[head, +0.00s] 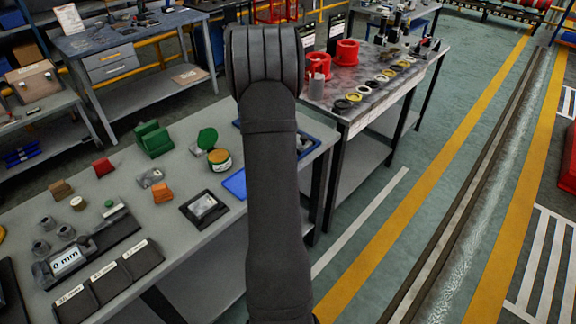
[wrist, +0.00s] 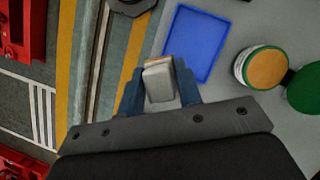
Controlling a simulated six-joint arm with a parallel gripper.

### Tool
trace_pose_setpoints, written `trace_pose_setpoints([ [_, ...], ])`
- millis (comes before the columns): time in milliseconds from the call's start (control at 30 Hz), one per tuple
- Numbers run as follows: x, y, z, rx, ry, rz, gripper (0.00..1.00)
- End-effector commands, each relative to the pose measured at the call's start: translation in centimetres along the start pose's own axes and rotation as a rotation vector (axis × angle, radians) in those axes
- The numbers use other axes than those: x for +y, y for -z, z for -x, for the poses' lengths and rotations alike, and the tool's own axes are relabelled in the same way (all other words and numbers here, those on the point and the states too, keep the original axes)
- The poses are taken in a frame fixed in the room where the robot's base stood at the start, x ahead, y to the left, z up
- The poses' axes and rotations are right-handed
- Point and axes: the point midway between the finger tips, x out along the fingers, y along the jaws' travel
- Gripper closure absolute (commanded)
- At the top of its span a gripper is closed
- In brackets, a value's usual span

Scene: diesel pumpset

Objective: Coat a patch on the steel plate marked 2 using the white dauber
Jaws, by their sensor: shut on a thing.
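In the wrist view my gripper (wrist: 158,92) has its blue fingers shut on a pale grey-white block, which looks like the white dauber (wrist: 158,84). An orange-brown strip shows at its far end. An open tin (wrist: 262,68) with orange-brown contents stands on the bench to the right, beside a green lid (wrist: 306,90). The tin (head: 218,160) and green lid (head: 206,139) also show in the head view. My arm hides the gripper and dauber there. I cannot make out a steel plate marked 2 in either view.
A flat blue panel (wrist: 196,42) lies near the bench edge. On the bench (head: 165,235) are a black-framed piece (head: 204,208), orange block (head: 162,193), green blocks (head: 153,140) and a "0 mm" holder (head: 68,262). A second bench (head: 340,100) with rings stands behind.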

Motion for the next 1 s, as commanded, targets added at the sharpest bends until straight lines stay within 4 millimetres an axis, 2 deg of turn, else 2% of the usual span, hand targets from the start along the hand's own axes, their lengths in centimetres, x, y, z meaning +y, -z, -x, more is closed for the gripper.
trace_pose_setpoints([
  [33,-2.1,-1.3,-0.2,-0.002,-0.010,0.026,0.86],
  [167,-6.7,-4.6,-1.6,-0.003,-0.035,0.086,0.86],
  [300,-11.1,-8.7,-3.4,-0.004,-0.063,0.154,0.86],
  [500,-15.4,-13.9,-5.8,-0.004,-0.096,0.232,0.86],
  [700,-17.1,-16.7,-7.0,-0.005,-0.112,0.267,0.86],
  [1000,-17.3,-16.7,-8.3,-0.006,-0.115,0.273,0.86],
])
